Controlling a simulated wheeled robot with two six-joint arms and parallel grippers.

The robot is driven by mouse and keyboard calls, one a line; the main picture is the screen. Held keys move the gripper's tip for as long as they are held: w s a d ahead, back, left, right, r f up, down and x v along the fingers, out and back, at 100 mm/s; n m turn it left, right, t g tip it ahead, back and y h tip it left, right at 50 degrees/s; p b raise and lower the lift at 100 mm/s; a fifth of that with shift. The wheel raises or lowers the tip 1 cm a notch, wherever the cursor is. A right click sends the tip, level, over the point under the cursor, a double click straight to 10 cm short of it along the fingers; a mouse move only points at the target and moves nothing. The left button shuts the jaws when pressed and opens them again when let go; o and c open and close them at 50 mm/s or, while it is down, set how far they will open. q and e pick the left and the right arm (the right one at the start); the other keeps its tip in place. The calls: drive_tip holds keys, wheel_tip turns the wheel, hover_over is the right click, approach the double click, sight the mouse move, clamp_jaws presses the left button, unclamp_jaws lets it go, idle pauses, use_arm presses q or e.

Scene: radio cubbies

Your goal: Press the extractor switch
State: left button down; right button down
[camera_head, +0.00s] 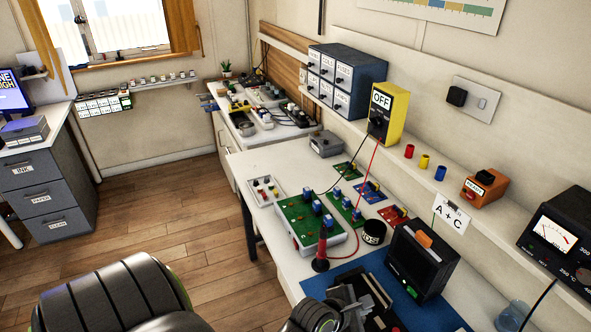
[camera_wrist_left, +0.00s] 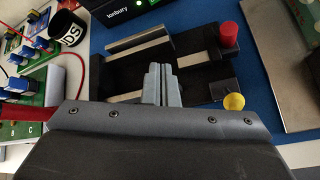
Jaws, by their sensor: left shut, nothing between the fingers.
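No label reading extractor shows, so I cannot tell for certain which part is the extractor switch. A wall plate (camera_head: 477,99) at the upper right holds a black plug and a small pale switch. My left gripper (camera_head: 352,301) is low in the head view, over the front of the bench. In the left wrist view its grey fingers (camera_wrist_left: 158,84) are together and empty. Beneath them is a black fixture (camera_wrist_left: 110,77) with a red knob (camera_wrist_left: 229,35) and a yellow knob (camera_wrist_left: 234,101); contact cannot be told. My right gripper is not in view.
A black device with an orange top (camera_head: 422,260) stands on the blue mat (camera_head: 441,316). Circuit boards (camera_head: 308,221), a red-handled tool (camera_head: 321,252) and a black pot (camera_head: 374,232) lie to its left. A yellow OFF box (camera_head: 389,110) stands on the shelf. The wooden floor is clear.

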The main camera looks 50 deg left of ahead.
use_arm(q)
drive_tip(key=s+m, duration=0.1)
drive_tip(key=s+a+m, duration=0.1)
drive_tip(key=m, duration=0.1)
drive_tip(key=shift+s+a+f+g, duration=0.1)
drive_tip(key=shift+s+f+g, duration=0.1)
drive_tip(key=shift+g, duration=0.2)
drive_tip(key=s+m, duration=0.1)
drive_tip(key=s+a+m, duration=0.1)
drive_tip(key=s+m+g, duration=0.1)
drive_tip(key=m, duration=0.1)
drive_tip(key=shift+a+f+y, duration=0.25)
drive_tip(key=shift+f+y, duration=0.05)
drive_tip(key=shift+y, duration=0.1)
drive_tip(key=s+m, duration=0.1)
drive_tip(key=m, duration=0.1)
drive_tip(key=s+a+f+m+g, duration=0.1)
drive_tip(key=shift+s+a+m+p, duration=0.15)
drive_tip(key=shift+s+m+p, duration=0.15)
drive_tip(key=shift+m+p, duration=0.1)
drive_tip(key=s+a+f+m+g+y+p, duration=0.1)
drive_tip(key=s+a+f+m+g+p, duration=0.1)
drive_tip(key=s+f+m, duration=0.3)
drive_tip(key=shift+s+a+m+g+y, duration=0.3)
drive_tip(key=shift+s+a+m, duration=0.55)
drive_tip(key=shift+m, duration=1.25)
